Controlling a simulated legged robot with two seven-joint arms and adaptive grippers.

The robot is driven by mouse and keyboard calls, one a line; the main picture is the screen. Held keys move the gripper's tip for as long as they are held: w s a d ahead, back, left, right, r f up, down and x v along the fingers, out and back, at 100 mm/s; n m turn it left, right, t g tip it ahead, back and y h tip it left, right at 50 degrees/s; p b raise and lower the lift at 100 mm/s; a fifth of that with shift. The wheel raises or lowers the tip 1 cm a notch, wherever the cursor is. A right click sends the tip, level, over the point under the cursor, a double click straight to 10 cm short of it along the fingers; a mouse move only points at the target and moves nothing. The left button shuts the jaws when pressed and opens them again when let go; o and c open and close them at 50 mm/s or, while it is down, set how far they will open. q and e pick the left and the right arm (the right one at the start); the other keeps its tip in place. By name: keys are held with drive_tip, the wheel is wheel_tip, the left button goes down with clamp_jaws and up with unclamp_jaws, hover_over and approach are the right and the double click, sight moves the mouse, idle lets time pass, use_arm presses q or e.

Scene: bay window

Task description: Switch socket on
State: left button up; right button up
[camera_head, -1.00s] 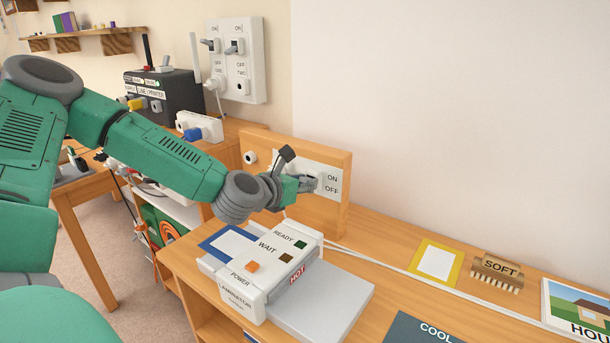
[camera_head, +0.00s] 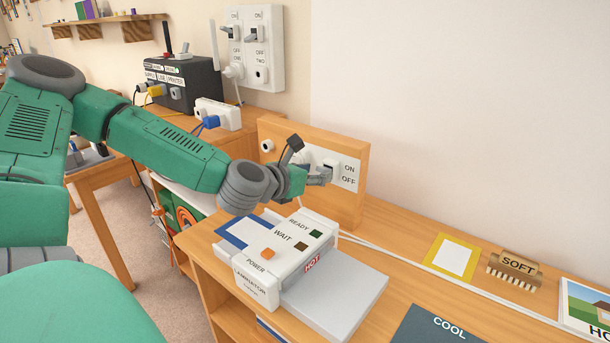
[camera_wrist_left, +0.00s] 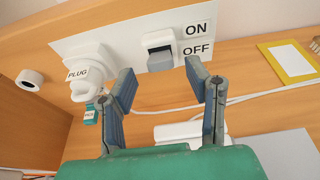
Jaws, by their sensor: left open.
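The socket is a white plate (camera_head: 350,186) on an upright wooden block, with ON and OFF labels. In the left wrist view its switch (camera_wrist_left: 160,50) is a grey and white rocker beside the labels. A white plug (camera_wrist_left: 88,75) labelled PLUG sits left of the switch. My left gripper (camera_head: 326,176) is open and empty in front of the plate, partly covering it in the head view. In the left wrist view its fingertips (camera_wrist_left: 159,70) stand apart, below and either side of the switch. My right gripper is not in view.
A laminator (camera_head: 285,250) stands on the desk below my left gripper. A two-switch wall panel (camera_head: 271,70), a dark box (camera_head: 190,82) and a white power strip (camera_head: 217,113) are behind. White cables cross the desk. A yellow-framed card (camera_head: 449,257) lies to the right.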

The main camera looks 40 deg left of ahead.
use_arm(q)
drive_tip(key=shift+v, duration=2.25)
drive_tip(key=shift+a+f, duration=0.1)
drive_tip(key=shift+a, duration=0.05)
